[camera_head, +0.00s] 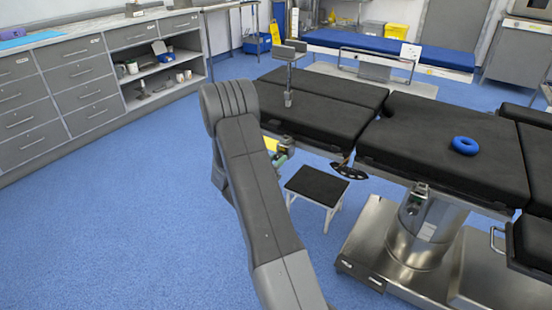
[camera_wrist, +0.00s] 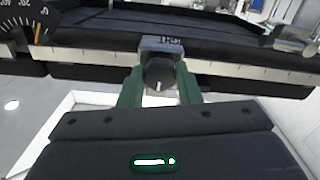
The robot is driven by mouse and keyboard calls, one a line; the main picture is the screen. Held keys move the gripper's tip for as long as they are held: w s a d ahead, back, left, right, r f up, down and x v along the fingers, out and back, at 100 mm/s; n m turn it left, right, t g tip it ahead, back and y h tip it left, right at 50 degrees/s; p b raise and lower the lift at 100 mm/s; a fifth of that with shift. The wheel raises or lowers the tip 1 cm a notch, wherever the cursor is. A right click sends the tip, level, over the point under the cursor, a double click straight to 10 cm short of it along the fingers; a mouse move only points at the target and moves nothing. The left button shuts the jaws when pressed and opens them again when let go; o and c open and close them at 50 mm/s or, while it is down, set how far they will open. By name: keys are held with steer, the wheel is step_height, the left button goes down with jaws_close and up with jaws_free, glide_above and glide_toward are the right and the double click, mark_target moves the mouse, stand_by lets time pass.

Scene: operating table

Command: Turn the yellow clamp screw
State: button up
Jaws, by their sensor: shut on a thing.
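In the wrist view, the two green fingers of my gripper (camera_wrist: 159,84) are closed on either side of a dark round knob (camera_wrist: 158,72) with a white mark. The knob is on a small grey clamp block (camera_wrist: 161,45) at the metal side rail (camera_wrist: 100,57) of the operating table. It looks dark grey, not yellow, here. In the head view, my arm hides most of the gripper and clamp. A small yellow patch (camera_head: 271,144) shows beside my arm near the table edge; I cannot tell whether it is the clamp screw.
The black table pads (camera_head: 440,140) lie above the rail, with a blue ring (camera_head: 465,145) on one. A stool (camera_head: 317,184) stands below. A dial (camera_wrist: 22,20) is at the wrist view's upper left. Floor to the left is clear.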

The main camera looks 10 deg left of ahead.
steer(key=shift+f+n, duration=0.1)
steer(key=shift+n, duration=0.2)
steer(key=o, duration=1)
steer(key=shift+c, duration=0.2)
steer(key=p+v, duration=0.1)
steer(key=v, duration=1.3)
steer(key=shift+w, duration=0.15)
